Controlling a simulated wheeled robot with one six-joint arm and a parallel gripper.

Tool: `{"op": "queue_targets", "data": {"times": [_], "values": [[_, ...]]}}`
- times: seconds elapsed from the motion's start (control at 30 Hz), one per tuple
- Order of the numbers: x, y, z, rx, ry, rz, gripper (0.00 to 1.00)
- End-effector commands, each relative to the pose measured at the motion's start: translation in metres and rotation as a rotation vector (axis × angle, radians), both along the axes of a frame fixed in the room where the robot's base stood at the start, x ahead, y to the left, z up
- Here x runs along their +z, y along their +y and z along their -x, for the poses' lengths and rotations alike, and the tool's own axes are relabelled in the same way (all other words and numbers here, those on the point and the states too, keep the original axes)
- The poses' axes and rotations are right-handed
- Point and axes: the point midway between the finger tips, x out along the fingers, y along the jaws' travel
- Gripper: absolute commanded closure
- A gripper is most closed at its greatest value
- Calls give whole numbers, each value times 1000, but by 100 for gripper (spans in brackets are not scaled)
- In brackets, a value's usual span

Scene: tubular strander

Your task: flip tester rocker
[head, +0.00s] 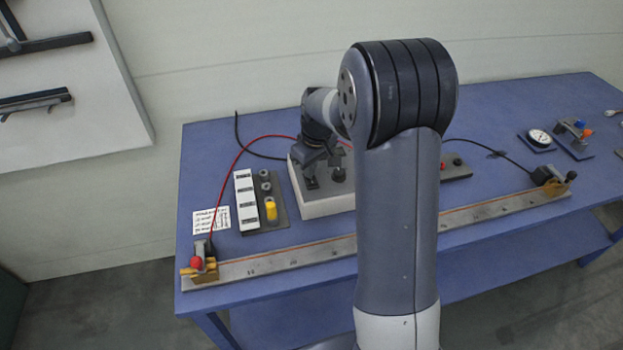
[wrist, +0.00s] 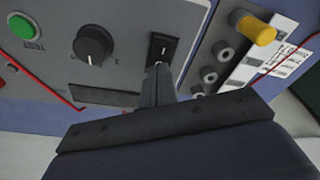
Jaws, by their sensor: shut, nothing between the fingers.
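The tester is a pale box (head: 318,207) on the blue bench in the head view, partly hidden behind my arm. In the wrist view its grey panel (wrist: 122,22) fills the upper left. The black rocker (wrist: 163,45) with a white mark sits on that panel, right of a black knob (wrist: 92,45) and a green button (wrist: 22,27). My gripper (wrist: 159,69) is shut and empty, its tips at the rocker's lower edge. I cannot tell whether they touch it. In the head view my gripper (head: 311,181) is over the box's left part.
Left of the tester is a dark plate with a yellow cap (head: 271,211), grey posts and a white labelled strip (head: 246,200). A long metal rail (head: 300,250) with end clamps runs along the bench front. A red cable (head: 232,170) arches behind the strip. A dial gauge (head: 540,138) lies far right.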

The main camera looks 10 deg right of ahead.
Motion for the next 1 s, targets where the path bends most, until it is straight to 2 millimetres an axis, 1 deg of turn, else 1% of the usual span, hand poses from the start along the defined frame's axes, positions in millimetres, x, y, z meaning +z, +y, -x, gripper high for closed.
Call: {"op": "queue_targets", "data": {"times": [0.03, 0.1, 0.7, 0.8, 1.0], "values": [[7, 0, 0, 0, -2, 0, 100], [13, 0, 0, 0, -2, 0, 100], [62, 0, -1, 0, -4, 0, 100], [66, 0, -1, 0, -3, 1, 100], [65, 0, -1, 0, -2, 0, 100]]}}
